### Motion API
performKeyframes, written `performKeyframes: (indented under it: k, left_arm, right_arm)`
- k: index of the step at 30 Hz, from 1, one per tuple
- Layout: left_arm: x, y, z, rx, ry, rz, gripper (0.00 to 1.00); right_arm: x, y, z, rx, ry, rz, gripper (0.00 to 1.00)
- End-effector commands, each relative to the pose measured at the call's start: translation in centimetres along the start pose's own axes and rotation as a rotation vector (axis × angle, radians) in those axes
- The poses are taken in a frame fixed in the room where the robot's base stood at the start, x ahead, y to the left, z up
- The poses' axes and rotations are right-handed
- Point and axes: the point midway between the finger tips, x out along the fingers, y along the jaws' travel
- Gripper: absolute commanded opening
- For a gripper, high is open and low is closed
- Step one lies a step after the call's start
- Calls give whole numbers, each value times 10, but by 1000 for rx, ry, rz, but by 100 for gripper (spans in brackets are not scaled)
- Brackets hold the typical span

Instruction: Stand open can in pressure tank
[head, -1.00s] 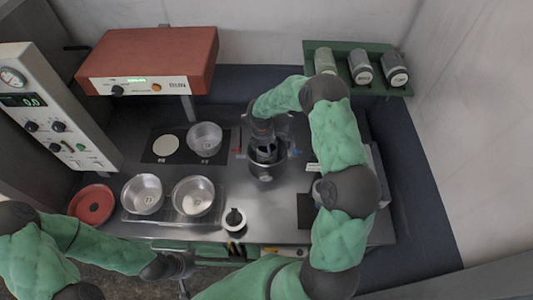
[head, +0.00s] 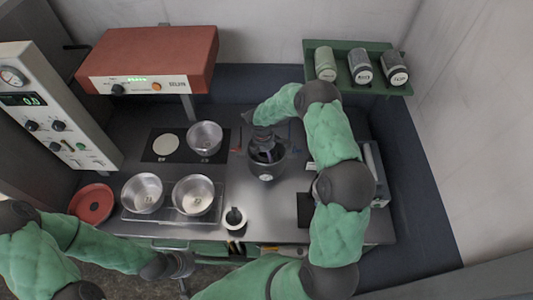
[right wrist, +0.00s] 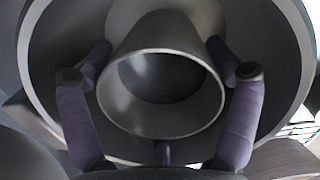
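The pressure tank (head: 267,173) is a dark round pot with a small round mark on its front, right of centre on the steel bench in the head view. My right gripper (head: 266,152) points down into its mouth. In the right wrist view, the open can (right wrist: 163,120) is a grey metal cup with its mouth toward the camera. It is inside the tank's round rim (right wrist: 290,20). The right gripper's purple fingers (right wrist: 162,60) lie against both sides of the can; its base is hidden. My left gripper (head: 182,266) is low at the bench's front edge, its fingers unclear.
Two metal pans (head: 142,193) (head: 193,195) stand on a rack at left, and a third (head: 205,138) behind. Several cans (head: 361,67) sit on a green shelf at back right.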

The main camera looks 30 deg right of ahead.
Motion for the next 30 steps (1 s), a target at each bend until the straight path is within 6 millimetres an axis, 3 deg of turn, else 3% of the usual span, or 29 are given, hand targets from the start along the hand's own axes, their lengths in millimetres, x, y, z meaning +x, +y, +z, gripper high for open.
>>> performKeyframes:
  k: [14, 20, 30]
  left_arm:
    - [-6, 2, 0, 0, 0, 0, 40]
    - [-21, 8, 1, 0, 0, 0, 40]
    - [-56, 20, 2, 0, 0, 0, 40]
  right_arm:
    - [-8, 0, 1, 0, 0, 1, 91]
    - [-37, 1, 1, -1, 0, 2, 91]
    - [-104, 0, 1, 0, 0, 1, 91]
